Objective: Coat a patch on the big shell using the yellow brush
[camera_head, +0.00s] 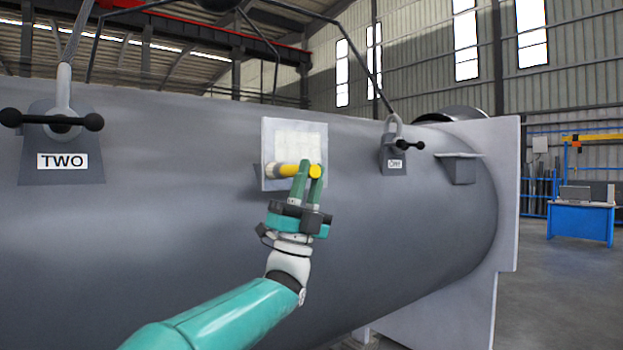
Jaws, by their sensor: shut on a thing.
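The big grey shell (150,235) lies on its side and fills most of the view. A pale, near-square patch (297,137) shows on its curved side, whitish inside a light grey border. My gripper (307,172) is in front of the lower part of this patch. The brush's left end is near the patch's left edge. I cannot tell whether the brush touches the surface. The gripper and brush hide part of the patch's lower half.
A lug labelled TWO (62,160) with a shackle and cable is at left. A second shackled lug (393,160) is right of the patch, and a small bracket (459,168) is beyond it. A flange plate (507,190) ends the shell. A blue workbench (581,222) stands far right beyond open floor.

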